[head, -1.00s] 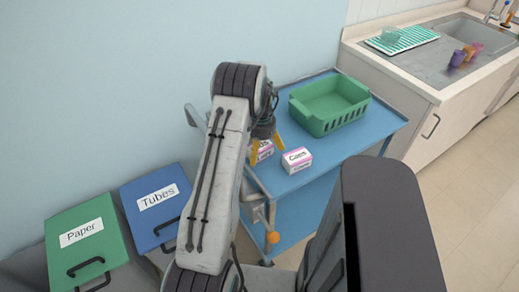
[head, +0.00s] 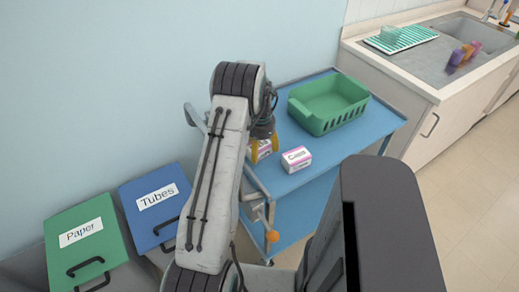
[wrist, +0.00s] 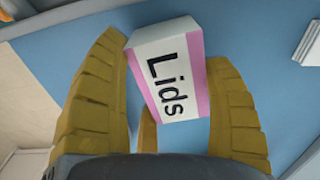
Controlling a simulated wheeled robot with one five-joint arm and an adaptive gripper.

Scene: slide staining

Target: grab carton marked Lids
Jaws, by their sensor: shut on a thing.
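The carton marked Lids (wrist: 168,70) is white with pink edges and fills the middle of the wrist view, tilted between the yellow fingers. My gripper (wrist: 165,110) is shut on it. In the head view my gripper (head: 264,148) is over the near left part of the blue cart, and the carton (head: 264,149) shows only partly behind the fingers and arm. Whether the carton touches the cart top cannot be told.
A second white and pink carton (head: 296,159) stands just right of my gripper on the blue cart (head: 345,143). A green basket (head: 328,123) is behind it. Bins marked Paper (head: 85,240) and Tubes (head: 157,205) are at left. A sink counter (head: 420,75) is at far right.

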